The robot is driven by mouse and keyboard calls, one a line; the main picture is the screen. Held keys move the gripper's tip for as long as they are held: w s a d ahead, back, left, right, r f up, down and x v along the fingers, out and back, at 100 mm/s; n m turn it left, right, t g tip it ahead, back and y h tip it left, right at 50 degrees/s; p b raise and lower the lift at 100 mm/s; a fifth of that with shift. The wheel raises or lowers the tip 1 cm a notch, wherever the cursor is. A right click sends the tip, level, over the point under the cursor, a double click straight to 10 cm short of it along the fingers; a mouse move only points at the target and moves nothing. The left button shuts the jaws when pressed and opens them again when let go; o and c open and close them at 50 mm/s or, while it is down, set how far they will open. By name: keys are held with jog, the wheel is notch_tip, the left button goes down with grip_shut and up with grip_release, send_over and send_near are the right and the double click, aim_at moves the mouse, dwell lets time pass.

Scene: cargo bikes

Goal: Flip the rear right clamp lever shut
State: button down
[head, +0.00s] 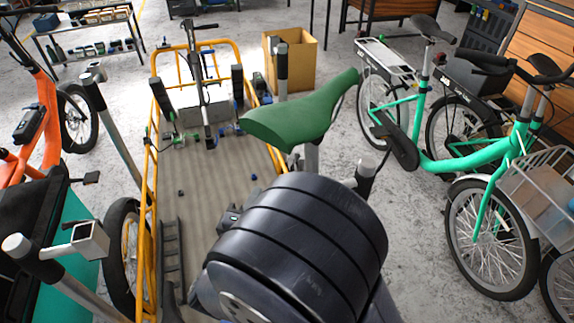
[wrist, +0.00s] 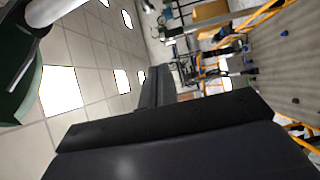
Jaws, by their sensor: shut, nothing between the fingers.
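The yellow-framed cargo bike (head: 152,150) with its flat brown bed (head: 215,175) fills the middle of the head view. Small dark, green and blue fittings sit near the front of the bed, with a blue piece (head: 253,177) on its right part. I cannot tell which, if any, is the rear right clamp lever; my arm covers the bed's near right part. My gripper (wrist: 160,85) shows as dark fingers in the wrist view, shut and empty, with no lever at its tips. The yellow frame (wrist: 262,20) shows at right there.
A green saddle (head: 300,112) on a post stands close beyond my arm. A box (head: 290,60) stands behind it. Green bikes (head: 450,165) stand at right, an orange bike (head: 45,120) at left. Grey posts (head: 115,130) rise left of the bed.

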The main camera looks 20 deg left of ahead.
jog(key=shift+w, duration=0.1)
jog(key=w+d, duration=0.2)
jog(key=w, duration=0.9)
jog(key=shift+d, duration=0.2)
jog(key=shift+w, duration=0.25)
